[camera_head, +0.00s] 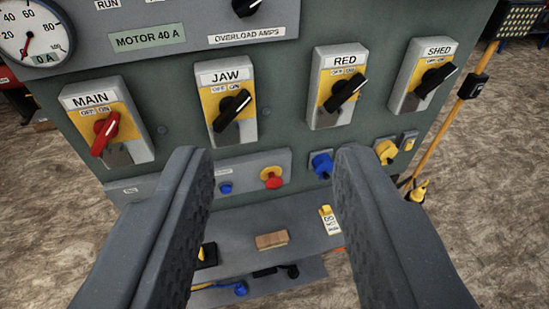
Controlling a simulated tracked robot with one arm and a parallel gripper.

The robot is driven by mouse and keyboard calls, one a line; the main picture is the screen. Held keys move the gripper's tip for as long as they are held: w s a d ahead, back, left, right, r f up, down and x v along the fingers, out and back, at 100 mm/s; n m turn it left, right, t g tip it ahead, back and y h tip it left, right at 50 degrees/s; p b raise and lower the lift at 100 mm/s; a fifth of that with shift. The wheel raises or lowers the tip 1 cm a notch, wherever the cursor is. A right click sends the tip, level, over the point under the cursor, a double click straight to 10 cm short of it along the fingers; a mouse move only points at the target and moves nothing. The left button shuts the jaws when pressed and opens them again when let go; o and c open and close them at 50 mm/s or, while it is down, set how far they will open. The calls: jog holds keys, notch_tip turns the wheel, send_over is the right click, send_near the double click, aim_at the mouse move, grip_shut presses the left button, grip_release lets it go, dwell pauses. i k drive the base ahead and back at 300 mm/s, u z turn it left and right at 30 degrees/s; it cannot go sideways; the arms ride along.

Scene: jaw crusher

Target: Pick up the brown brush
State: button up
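A small brown block-shaped thing (271,240), which looks like the brown brush, lies on a grey shelf at the foot of the control panel. It is small in the picture and I cannot make out any bristles. My gripper (272,162) is open and empty, with its two dark fingers wide apart in front of the panel. The brown thing shows in the gap between the fingers, farther off and apart from both.
The green-grey panel carries switches labelled MAIN (108,130), JAW (231,108), RED (343,88) and SHED (434,76), and a red button (272,177). A yellow tag (329,219) stands right of the brown thing. Black and blue items lie below. A yellow pole (455,112) stands right.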

aim_at(268, 241)
jog(key=z, duration=1.25)
jog(key=i, duration=0.9)
jog(key=u, duration=1.75)
